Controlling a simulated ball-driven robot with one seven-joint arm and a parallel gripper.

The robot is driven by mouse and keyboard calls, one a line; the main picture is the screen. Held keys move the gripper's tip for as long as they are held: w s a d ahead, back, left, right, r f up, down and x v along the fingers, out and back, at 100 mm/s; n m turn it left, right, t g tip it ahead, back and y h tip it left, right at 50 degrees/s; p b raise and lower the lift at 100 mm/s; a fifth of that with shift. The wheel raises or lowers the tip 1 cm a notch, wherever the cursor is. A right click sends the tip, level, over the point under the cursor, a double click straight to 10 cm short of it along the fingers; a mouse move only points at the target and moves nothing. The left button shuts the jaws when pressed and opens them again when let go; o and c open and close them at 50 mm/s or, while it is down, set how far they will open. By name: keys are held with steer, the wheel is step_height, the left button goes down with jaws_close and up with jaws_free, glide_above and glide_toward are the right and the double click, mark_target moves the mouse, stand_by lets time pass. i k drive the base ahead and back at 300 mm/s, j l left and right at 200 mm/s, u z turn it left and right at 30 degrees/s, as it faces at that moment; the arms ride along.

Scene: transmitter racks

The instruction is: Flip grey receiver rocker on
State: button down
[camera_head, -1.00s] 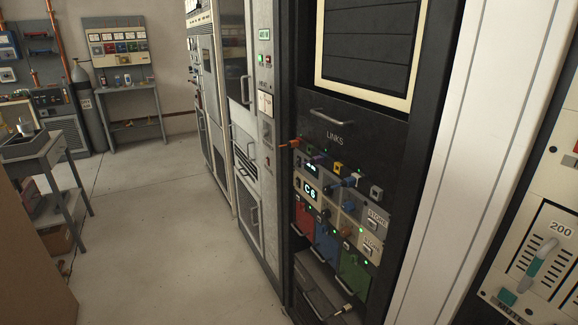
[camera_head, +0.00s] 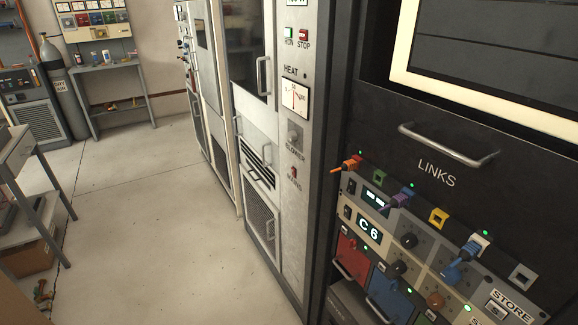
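A grey panel strip with a small dash display (camera_head: 376,198) sits in the dark rack under the drawer marked LINKS. A small dark switch (camera_head: 351,187) is at its left end; it may be the grey receiver's rocker, but it is too small to tell its position. Below it, a cream strip carries a display reading C6 (camera_head: 369,229) and another small dark switch (camera_head: 347,212) at its left. My gripper is not in view.
Orange (camera_head: 350,164), purple (camera_head: 396,199) and blue (camera_head: 463,262) plugs stick out of the panel. A drawer handle (camera_head: 447,146) projects above them. Red (camera_head: 352,256) and blue (camera_head: 388,296) modules sit below. Open floor (camera_head: 160,220) lies to the left.

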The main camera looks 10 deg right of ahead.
mark_target(350, 188)
steer(key=i+l+u, duration=0.25)
steer(key=i, duration=0.6)
steer(key=j, duration=0.1)
